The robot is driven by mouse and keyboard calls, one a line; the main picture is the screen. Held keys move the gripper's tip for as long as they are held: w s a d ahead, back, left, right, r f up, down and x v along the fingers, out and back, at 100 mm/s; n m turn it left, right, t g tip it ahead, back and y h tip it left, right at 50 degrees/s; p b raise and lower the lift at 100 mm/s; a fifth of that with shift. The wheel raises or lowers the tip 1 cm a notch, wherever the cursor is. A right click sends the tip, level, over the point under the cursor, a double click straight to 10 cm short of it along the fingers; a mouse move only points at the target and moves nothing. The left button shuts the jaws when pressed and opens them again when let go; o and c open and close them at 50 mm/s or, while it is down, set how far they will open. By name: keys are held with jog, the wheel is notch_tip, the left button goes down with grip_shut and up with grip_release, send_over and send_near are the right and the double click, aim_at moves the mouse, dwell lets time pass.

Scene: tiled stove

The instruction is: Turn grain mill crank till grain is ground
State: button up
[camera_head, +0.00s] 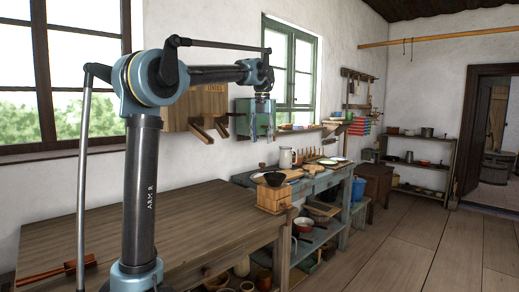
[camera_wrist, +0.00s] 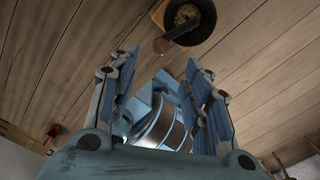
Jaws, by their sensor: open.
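The grain mill (camera_head: 273,199) is a light wooden box with a dark bowl-shaped hopper (camera_head: 274,179) on top. It stands at the far right corner of the wooden table. In the wrist view the hopper (camera_wrist: 209,28) holds brown grain, and a dark crank arm ends in a round brown knob (camera_wrist: 161,45). My gripper (camera_head: 262,102) hangs above the mill, well clear of it. In the wrist view my gripper (camera_wrist: 162,62) has its fingers spread apart with nothing held between them. The knob appears just beyond the fingertips, not touching them. The mill's lower box is mostly hidden there.
The wooden table top (camera_head: 150,220) is mostly clear. A wooden wall box (camera_head: 207,101) and a light green box (camera_head: 243,120) hang near the arm.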

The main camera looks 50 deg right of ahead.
jog(key=shift+r, duration=0.8)
notch_tip(320, 180, up, 6)
jog(key=n, duration=1.8)
notch_tip(320, 180, down, 18)
jog(key=shift+r, duration=0.1)
grip_shut()
